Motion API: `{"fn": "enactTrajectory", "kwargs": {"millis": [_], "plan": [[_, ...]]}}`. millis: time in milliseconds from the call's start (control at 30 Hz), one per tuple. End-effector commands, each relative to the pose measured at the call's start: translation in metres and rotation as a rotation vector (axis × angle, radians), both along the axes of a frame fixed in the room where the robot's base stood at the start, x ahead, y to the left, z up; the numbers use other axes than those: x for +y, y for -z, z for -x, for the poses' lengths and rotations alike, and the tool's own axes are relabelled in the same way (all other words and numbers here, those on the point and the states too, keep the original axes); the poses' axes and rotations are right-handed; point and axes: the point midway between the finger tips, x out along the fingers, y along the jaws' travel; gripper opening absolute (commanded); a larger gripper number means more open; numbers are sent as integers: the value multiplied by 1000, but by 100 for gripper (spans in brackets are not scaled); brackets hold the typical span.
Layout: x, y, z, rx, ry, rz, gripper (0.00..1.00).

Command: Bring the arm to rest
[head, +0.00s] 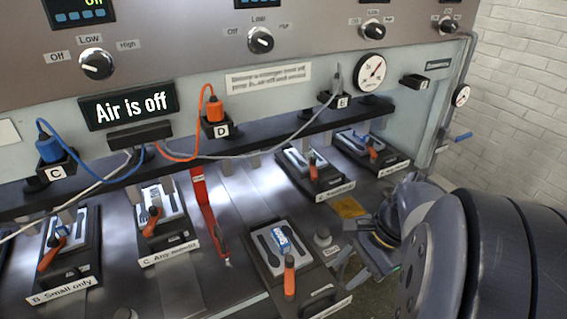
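My arm fills the lower right of the head view, with a large dark joint in front. My gripper (351,272) seems to be the grey tips beyond the wrist, low and partly hidden by my own links. It is right of the nearest press tray (326,293). I cannot make out whether its fingers are open or shut, and nothing is clearly seen held. The nearest tray carries a blue-and-white block (284,239) and an orange-handled tool (290,276).
A press panel with knobs stands behind; its display (131,105) reads "Air is off". Several trays with orange-handled tools line the bench, including a tray (172,250) labelled C. A yellow piece (349,208) lies near my arm. A blue-handled valve (462,137) is at right.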

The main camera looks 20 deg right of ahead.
Motion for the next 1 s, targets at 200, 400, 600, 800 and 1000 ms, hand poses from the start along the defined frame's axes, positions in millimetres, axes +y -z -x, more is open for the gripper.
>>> {"fn": "enactTrajectory", "kwargs": {"millis": [200,400,600,800,1000], "plan": [[4,9,-1,1,-2,-3,36],[19,40,-4,3,-3,-4,36],[35,76,-9,3,-3,-4,36],[47,101,-12,1,-2,-2,36],[48,98,-27,-3,-1,1,36]]}}
